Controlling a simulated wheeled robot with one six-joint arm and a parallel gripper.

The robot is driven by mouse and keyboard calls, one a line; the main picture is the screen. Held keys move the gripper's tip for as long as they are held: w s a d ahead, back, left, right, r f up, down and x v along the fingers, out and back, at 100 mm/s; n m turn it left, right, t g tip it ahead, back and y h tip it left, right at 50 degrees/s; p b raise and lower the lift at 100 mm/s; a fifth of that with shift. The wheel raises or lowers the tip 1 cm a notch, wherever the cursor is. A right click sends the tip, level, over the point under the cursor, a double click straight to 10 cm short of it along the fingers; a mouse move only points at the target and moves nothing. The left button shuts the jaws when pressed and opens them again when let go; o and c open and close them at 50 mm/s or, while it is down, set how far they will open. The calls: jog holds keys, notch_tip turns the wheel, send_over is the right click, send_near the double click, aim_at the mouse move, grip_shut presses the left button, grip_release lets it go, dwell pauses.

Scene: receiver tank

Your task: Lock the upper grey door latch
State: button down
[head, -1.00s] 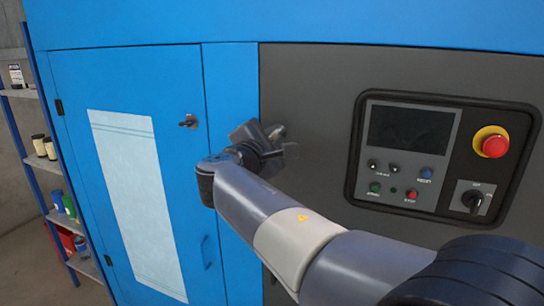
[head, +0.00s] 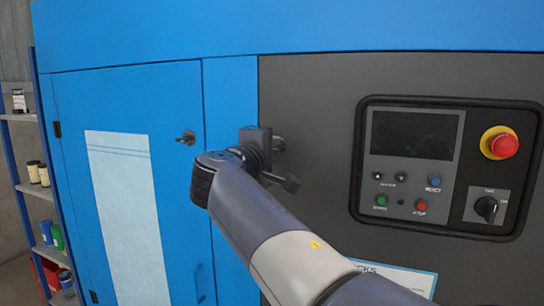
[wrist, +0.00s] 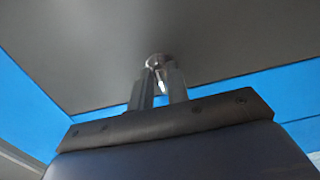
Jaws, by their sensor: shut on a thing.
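The upper grey door latch (wrist: 156,61) is a small metal piece with a round base on the grey door (head: 310,85). In the wrist view it sits between the fingertips of my gripper (wrist: 161,80), which is shut on it. In the head view my gripper (head: 279,143) reaches the left edge of the grey door, beside the blue frame. There the latch is mostly hidden by the fingers, and I cannot tell its exact angle.
A control panel (head: 455,165) with a red emergency button (head: 503,143) is to the right. The blue door (head: 160,90) at left has its own small latch (head: 187,138). A shelf (head: 32,189) stands at far left.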

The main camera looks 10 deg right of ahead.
dwell(0.4)
jog(key=c, duration=1.5)
grip_release()
jog(key=shift+c, duration=0.2)
jog(key=shift+s, duration=0.1)
jog(key=v, duration=1)
jog(key=shift+s+a, duration=0.2)
jog(key=shift+s, duration=0.05)
jog(key=shift+w+d, duration=0.1)
jog(key=x, duration=1)
jog(key=shift+w+d, duration=0.15)
jog(key=shift+w, duration=0.1)
